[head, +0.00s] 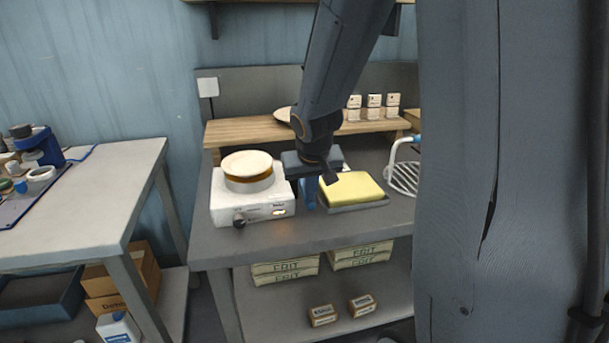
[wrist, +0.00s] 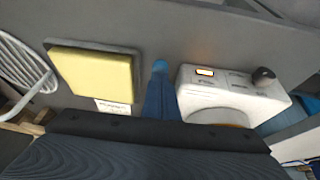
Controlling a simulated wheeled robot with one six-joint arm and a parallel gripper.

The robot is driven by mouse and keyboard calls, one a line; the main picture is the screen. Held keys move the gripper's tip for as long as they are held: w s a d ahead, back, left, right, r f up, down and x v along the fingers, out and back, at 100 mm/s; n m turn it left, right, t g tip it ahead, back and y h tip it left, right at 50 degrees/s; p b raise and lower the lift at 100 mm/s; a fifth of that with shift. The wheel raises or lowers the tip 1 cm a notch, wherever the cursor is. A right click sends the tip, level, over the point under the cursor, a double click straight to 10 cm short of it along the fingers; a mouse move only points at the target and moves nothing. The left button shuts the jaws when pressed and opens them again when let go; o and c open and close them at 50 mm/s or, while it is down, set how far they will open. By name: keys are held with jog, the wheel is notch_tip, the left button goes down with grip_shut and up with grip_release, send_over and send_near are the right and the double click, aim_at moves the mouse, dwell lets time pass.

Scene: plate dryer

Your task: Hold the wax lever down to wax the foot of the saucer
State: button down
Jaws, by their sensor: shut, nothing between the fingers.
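A white boxy unit (head: 262,207) stands on the grey bench, with a dark knob (head: 240,219) and a small lit display on its front. A round pot with an amber band (head: 250,180) sits on it. A cream disc that looks like the saucer (head: 247,162) lies flat on top of the pot. My gripper (head: 309,194) has blue fingers, shut and empty, pointing down between the unit and a yellow sponge (head: 349,187). The wrist view shows the closed fingers (wrist: 159,68) beside the unit (wrist: 222,88), apart from its knob (wrist: 264,76). I cannot make out the wax lever for certain.
The sponge sits in a grey tray (head: 362,207). A white wire rack (head: 393,180) with a light-blue tip stands at the right. Behind is a wooden shelf (head: 235,131) with a partly hidden plate and small labelled boxes. The bench front (head: 285,241) is clear.

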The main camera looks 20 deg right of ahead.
jog(key=shift+s+a+f+b, duration=0.1)
jog(key=shift+s+f+b, duration=0.1)
jog(key=shift+f+b, duration=0.7)
jog(key=shift+f, duration=0.15)
jog(key=s+a+f+p+v, duration=0.1)
jog(key=s+p+v, duration=0.1)
jog(key=v, duration=1.1)
jog(key=shift+s, duration=0.3)
jog(key=s+a+f+n+g, duration=0.1)
jog(key=s+a+f+g, duration=0.1)
jog(key=s+f, duration=0.3)
jog(key=s+a+f+n+g+y, duration=0.1)
jog(key=s+a+f+g, duration=0.1)
jog(key=s+a+f, duration=0.2)
notch_tip(320, 180, down, 2)
jog(key=s, duration=0.2)
jog(key=shift+s+a+f+y, duration=0.15)
jog(key=shift+s+a+y, duration=0.15)
jog(key=shift+s, duration=0.05)
